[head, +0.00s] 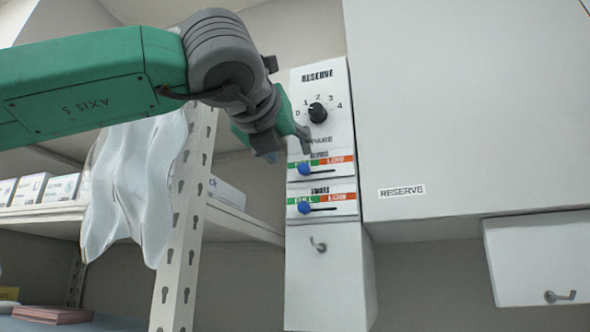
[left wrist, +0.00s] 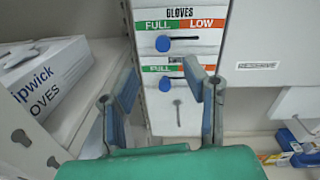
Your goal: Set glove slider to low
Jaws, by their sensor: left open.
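The glove slider (left wrist: 163,43) has a blue knob under the GLOVES label in the left wrist view. Its knob stands at the left, under the green FULL part; the red LOW part is to the right. In the head view it is the upper slider (head: 304,168), also at the left end. My left gripper (head: 285,145) is open and empty in front of the panel, close to the upper slider and partly covering the panel. In the left wrist view its fingers (left wrist: 162,85) stand apart below the glove knob. My right gripper is not in view.
A lower slider (head: 304,208) also has its knob under FULL. A dial (head: 318,112) is above and a small hook (head: 318,244) below. A white cabinet (head: 450,120) is to the right. A metal shelf post (head: 185,230) and a glove box (left wrist: 45,75) are to the left.

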